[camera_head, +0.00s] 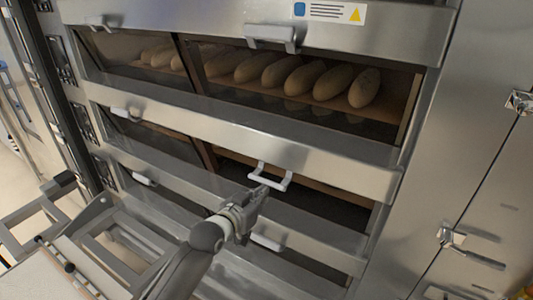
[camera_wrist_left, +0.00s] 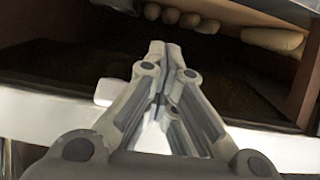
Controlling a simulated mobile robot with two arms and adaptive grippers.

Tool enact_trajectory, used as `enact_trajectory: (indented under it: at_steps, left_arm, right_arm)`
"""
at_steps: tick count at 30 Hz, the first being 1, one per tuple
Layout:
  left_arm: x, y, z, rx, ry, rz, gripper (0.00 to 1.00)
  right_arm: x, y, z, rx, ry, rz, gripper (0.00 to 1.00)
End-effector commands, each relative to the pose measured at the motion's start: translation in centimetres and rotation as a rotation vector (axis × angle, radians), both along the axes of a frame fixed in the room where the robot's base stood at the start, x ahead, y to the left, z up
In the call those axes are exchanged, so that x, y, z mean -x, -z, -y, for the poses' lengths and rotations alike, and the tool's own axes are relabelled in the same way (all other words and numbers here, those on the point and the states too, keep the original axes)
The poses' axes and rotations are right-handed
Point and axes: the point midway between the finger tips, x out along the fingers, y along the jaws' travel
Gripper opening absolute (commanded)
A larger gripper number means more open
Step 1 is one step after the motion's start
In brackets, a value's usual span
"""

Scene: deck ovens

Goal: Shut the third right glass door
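The oven's right-hand glass doors are stacked in the head view, each with a pale bar handle. One handle (camera_head: 270,177) sits on the steel front below the loaves. My left gripper (camera_head: 258,196) is just below and left of that handle, its fingers together and nothing seen between them. In the left wrist view the shut fingers (camera_wrist_left: 165,48) point at a dark opening, and a pale handle (camera_wrist_left: 108,92) shows left of them, partly hidden. I cannot tell which door counts as third. My right gripper is out of view.
Loaves (camera_head: 305,78) lie on the deck above. Left-hand doors have their own handles (camera_head: 143,179). A steel cabinet with latches (camera_head: 450,237) stands at the right. A metal frame (camera_head: 95,215) stands at the lower left, close to my left arm.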

Motion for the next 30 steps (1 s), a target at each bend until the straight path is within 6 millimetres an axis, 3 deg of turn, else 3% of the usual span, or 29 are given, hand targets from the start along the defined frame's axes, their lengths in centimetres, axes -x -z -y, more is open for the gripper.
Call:
enact_trajectory:
  at_steps: [1, 8, 30]
  left_arm:
    - [-1.3, -9.3, 0.5, 0.138, -0.007, 0.234, 0.00]
    - [-0.6, -9.2, 0.0, 0.135, -0.008, 0.233, 0.00]
    - [6.6, -6.3, -4.8, 0.123, -0.007, 0.220, 0.00]
  right_arm:
    - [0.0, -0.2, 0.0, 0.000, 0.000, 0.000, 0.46]
    - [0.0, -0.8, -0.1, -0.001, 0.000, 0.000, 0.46]
    - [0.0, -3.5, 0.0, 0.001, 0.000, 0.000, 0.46]
